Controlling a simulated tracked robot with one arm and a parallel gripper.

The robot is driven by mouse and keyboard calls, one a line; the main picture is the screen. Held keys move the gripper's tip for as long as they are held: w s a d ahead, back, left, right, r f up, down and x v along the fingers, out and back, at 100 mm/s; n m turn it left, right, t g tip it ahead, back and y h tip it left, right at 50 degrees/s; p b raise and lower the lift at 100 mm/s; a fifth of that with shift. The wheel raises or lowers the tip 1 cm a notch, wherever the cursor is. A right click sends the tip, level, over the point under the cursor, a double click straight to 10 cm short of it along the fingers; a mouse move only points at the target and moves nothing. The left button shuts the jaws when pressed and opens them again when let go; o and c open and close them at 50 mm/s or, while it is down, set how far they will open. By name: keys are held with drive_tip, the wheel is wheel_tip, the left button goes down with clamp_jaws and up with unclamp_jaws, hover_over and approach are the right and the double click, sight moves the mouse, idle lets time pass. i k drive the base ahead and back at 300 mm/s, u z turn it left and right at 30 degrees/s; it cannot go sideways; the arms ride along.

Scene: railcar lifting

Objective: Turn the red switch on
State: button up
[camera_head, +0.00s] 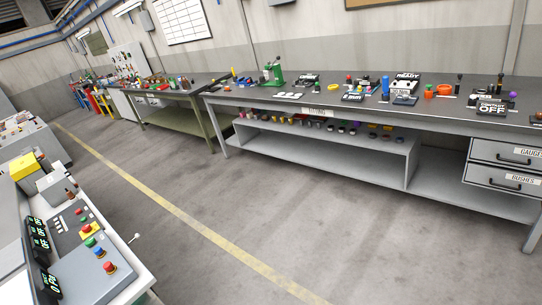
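A grey control console (95,275) stands at the lower left, cut off by the picture edge. On it are a red mushroom-shaped knob on a yellow base (87,229), a red-topped knob with a blue collar (110,267), and green and blue knobs (93,245) between them. Small dark displays (38,235) beside them seem to read OFF, and one lower down reads 0 Pa. I cannot tell which red control is the red switch, or its position. My gripper is not in view.
A long grey workbench (270,99) with tools, a READY box (406,82) and an OFF box (491,107) runs along the wall at right. A green-framed bench (165,105) stands further left. Open floor (300,215) with a yellow line (185,217) lies between the console and benches.

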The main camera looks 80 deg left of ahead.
sight(86, 228)
drive_tip(key=u, duration=1.4)
drive_tip(key=i, duration=0.1)
drive_tip(key=u, duration=2.8)
drive_tip(key=i, duration=1.65)
drive_tip(key=z, duration=0.1)
